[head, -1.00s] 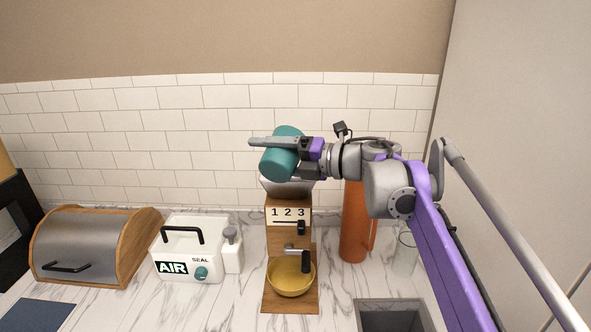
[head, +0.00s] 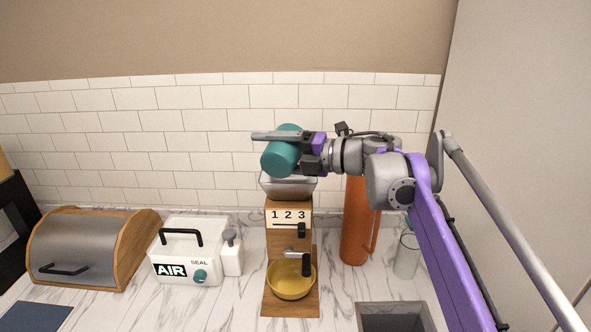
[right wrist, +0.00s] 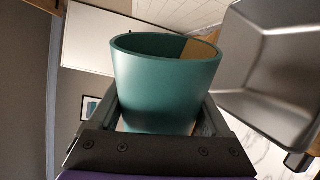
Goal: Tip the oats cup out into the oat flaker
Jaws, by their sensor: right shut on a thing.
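The teal oats cup (head: 281,158) is tilted above the oat flaker (head: 289,225). My right gripper (head: 288,138) is shut on it from the right. In the right wrist view the cup (right wrist: 165,90) sits between the fingers of the gripper (right wrist: 160,120), its mouth facing the top of the picture. A tan patch shows inside the rim, but I cannot tell whether it is oats. The flaker's grey metal hopper (head: 289,187) is just below the cup, apart from it; its visible inner walls (right wrist: 270,65) look bare. My left gripper is out of view.
A yellow bowl (head: 290,281) stands under the flaker's spout. An orange pitcher (head: 356,225) and a glass (head: 407,257) stand to the right, behind a sink (head: 392,317). A white AIR SEAL box (head: 187,255) and a bread box (head: 88,250) are on the left.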

